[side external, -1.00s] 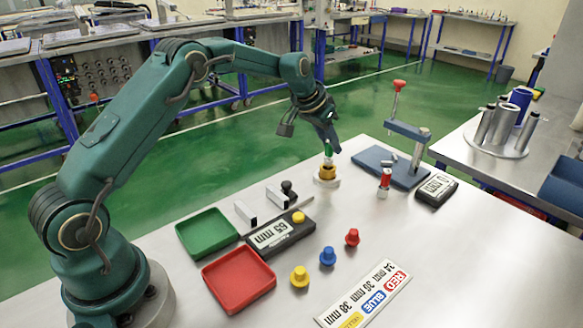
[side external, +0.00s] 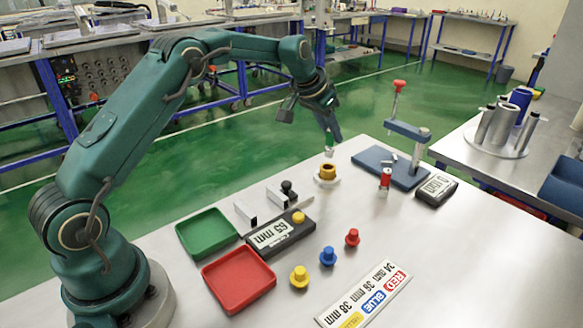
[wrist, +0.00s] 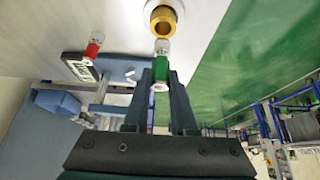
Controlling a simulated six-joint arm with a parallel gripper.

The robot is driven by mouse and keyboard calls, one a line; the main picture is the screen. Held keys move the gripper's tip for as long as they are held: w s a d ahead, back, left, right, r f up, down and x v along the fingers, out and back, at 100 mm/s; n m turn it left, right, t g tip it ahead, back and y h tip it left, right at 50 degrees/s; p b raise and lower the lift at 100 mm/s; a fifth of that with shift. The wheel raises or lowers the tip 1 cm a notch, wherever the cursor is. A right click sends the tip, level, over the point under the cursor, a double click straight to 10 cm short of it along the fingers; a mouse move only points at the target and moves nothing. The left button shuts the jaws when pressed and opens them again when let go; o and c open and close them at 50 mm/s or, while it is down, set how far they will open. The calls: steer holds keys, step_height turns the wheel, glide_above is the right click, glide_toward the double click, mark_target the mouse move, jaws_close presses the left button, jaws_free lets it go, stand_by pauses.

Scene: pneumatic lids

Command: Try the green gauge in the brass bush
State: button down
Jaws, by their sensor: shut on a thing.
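My gripper (wrist: 160,75) is shut on the green gauge (wrist: 161,64), which has a green middle and pale metal ends. In the side view my gripper (side external: 331,138) hides most of the gauge; a pale end (side external: 329,151) shows below the fingers. The brass bush (side external: 327,171) sits on a pale round base on the table. It also shows in the wrist view (wrist: 155,20), its bore open. The gauge's end is just above the bush and looks clear of it.
A red gauge (side external: 385,180) stands right of the bush, near the blue-based press (side external: 375,163) and a small display (side external: 436,190). Green (side external: 207,232) and red (side external: 238,280) trays, metal blocks (side external: 246,213) and coloured knobs (side external: 328,257) lie in front.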

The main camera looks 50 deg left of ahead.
steer(key=shift+r, duration=1.3)
